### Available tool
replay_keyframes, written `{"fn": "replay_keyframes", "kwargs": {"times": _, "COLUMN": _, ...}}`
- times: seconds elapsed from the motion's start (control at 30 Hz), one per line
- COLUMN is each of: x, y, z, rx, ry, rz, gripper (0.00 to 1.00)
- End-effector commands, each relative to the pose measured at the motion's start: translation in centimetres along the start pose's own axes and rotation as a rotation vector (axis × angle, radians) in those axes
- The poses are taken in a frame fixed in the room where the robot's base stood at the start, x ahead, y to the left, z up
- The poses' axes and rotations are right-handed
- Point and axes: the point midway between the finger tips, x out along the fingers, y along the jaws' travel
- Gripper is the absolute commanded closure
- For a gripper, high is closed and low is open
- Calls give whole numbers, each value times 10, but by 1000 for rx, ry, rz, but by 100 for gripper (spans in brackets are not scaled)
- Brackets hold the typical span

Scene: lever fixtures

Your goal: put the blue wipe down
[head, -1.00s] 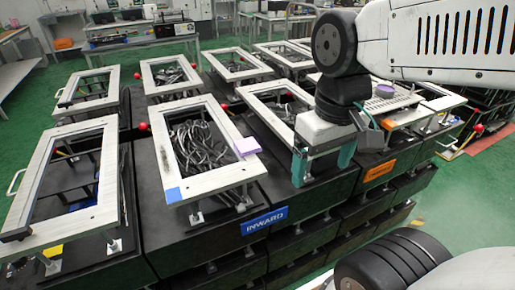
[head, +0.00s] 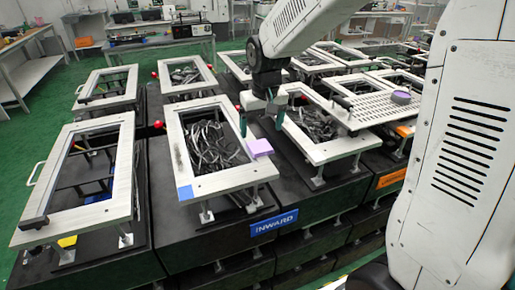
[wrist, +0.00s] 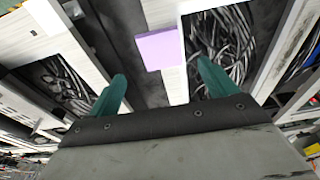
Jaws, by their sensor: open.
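A flat blue patch (head: 185,192), which looks like the blue wipe, lies on the near left corner of a white lever frame (head: 233,180). A lilac block (head: 259,147) rests on that frame's right rail; it also shows in the wrist view (wrist: 160,50). My gripper (head: 262,121) has teal fingers that are open and empty, above the gap between this frame and the one to its right. In the wrist view the lilac block is ahead, between the two fingertips but not touching them. The blue patch is not in the wrist view.
Several white frames on black boxes stand in rows, with tangled grey cables inside some. A perforated tray (head: 385,108) carries a purple disc (head: 401,97) at the right. Red knobs stick out between frames. An INWARD sign (head: 274,222) is on the front.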

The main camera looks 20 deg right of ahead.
Motion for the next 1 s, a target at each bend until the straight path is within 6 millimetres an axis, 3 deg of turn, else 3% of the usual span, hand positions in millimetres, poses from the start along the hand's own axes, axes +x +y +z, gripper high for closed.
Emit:
{"fn": "replay_keyframes", "kwargs": {"times": 0.33, "x": 48, "y": 0, "z": 4, "rx": 2, "ry": -4, "rz": 1, "gripper": 15}}
{"fn": "replay_keyframes", "kwargs": {"times": 0.67, "x": 56, "y": 2, "z": 3, "rx": 4, "ry": -1, "rz": 1, "gripper": 15}}
{"fn": "replay_keyframes", "kwargs": {"times": 0.83, "x": 56, "y": 2, "z": 3, "rx": 4, "ry": -1, "rz": 1, "gripper": 60}}
{"fn": "replay_keyframes", "kwargs": {"times": 1.0, "x": 55, "y": 1, "z": 3, "rx": 4, "ry": -1, "rz": 1, "gripper": 67}}
